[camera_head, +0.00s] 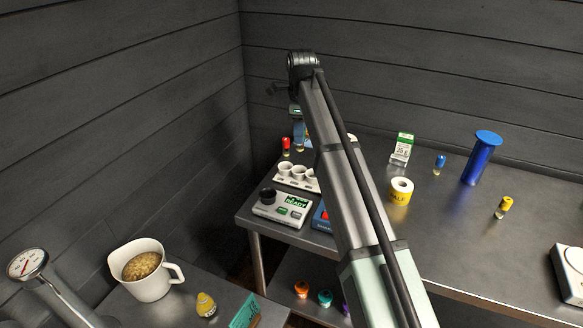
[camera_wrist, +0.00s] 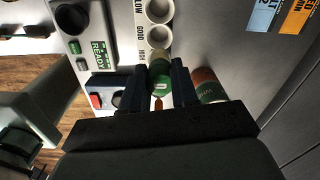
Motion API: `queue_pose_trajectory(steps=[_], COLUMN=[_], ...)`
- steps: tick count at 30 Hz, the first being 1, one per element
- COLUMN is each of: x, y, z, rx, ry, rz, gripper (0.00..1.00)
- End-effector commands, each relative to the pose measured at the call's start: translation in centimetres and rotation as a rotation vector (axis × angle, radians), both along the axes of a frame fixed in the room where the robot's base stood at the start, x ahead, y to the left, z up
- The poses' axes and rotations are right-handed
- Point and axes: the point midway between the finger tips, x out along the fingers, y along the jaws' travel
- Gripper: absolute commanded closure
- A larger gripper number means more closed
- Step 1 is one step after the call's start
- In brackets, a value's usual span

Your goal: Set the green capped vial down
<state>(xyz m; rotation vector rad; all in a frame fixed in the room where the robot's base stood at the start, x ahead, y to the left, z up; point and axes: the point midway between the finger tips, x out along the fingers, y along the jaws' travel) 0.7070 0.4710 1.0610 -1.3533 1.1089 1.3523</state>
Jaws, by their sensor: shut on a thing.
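The green capped vial (camera_wrist: 160,72) is between the two fingers of my gripper (camera_wrist: 160,84) in the wrist view. The gripper is shut on it. In the wrist view the vial shows just below the white strip (camera_wrist: 141,38) with round cups marked LOW, GOOD and HIGH. In the head view my arm and wrist hide most of the gripper, and I cannot tell the vial's height above the table (camera_head: 262,226). A red capped vial (camera_head: 286,146) stands to the left of my gripper in the head view.
A box reading READY (camera_head: 283,207) stands in front of the cup strip.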

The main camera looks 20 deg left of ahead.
Motion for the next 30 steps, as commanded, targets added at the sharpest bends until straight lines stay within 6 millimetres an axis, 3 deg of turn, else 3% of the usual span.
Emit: queue_pose_trajectory(steps=[3,7,18,23,30], x=[0.2,-0.1,-0.2,-0.2,-0.2], y=[3.4,4.9,4.8,4.8,4.8], z=[0.1,-0.6,-5.9,-6.8,-9.6], rx=[0.000,-0.001,0.000,0.000,-0.001], ry=[-0.001,0.000,0.000,0.000,0.000], rz=[0.002,0.000,-0.001,0.000,0.000], gripper=[1.00,1.00,1.00,1.00,1.00])
